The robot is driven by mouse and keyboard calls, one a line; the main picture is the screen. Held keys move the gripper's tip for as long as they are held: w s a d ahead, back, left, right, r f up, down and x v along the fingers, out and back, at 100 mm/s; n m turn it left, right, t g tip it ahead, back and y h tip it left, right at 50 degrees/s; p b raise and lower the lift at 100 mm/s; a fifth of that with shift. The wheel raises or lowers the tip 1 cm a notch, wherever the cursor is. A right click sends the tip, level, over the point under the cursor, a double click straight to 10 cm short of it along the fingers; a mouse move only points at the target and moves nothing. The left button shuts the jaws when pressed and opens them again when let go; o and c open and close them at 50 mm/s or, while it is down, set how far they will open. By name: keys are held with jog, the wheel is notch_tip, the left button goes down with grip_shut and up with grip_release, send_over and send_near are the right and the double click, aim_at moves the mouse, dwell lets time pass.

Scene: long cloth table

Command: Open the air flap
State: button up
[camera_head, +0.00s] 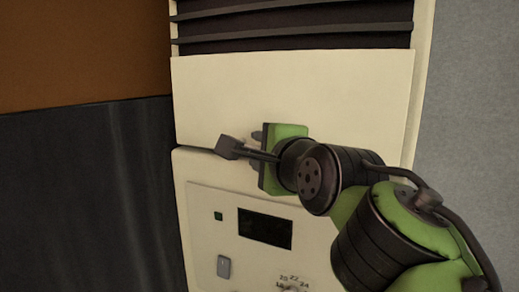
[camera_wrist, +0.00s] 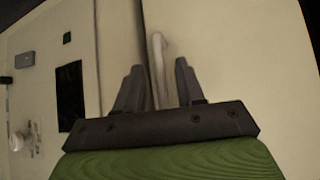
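The air flap (camera_head: 335,95) looks like the plain cream panel below the dark slats of a tall cream unit; it sits flush with the front. In the wrist view the flap (camera_wrist: 245,55) fills the right side. A pale, narrow handle-like bar (camera_wrist: 158,62) stands beside the dark seam and shows between my fingers. My gripper (camera_head: 240,142) is at the seam under the flap, in front of the unit. In the wrist view my gripper (camera_wrist: 159,68) is open, one finger on each side of the bar. Whether the fingers touch it I cannot tell. In the head view my gripper hides the bar.
Below the seam is a control panel with a dark display (camera_head: 265,228), a green button (camera_head: 218,216), a grey switch (camera_head: 224,266) and a numbered dial (camera_head: 291,286). Dark slats (camera_head: 295,30) lie above the flap. A grey wall is at the right and a dark surface at the left.

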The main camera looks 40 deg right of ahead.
grip_shut()
jog(key=shift+a+r, duration=0.1)
dwell(0.3)
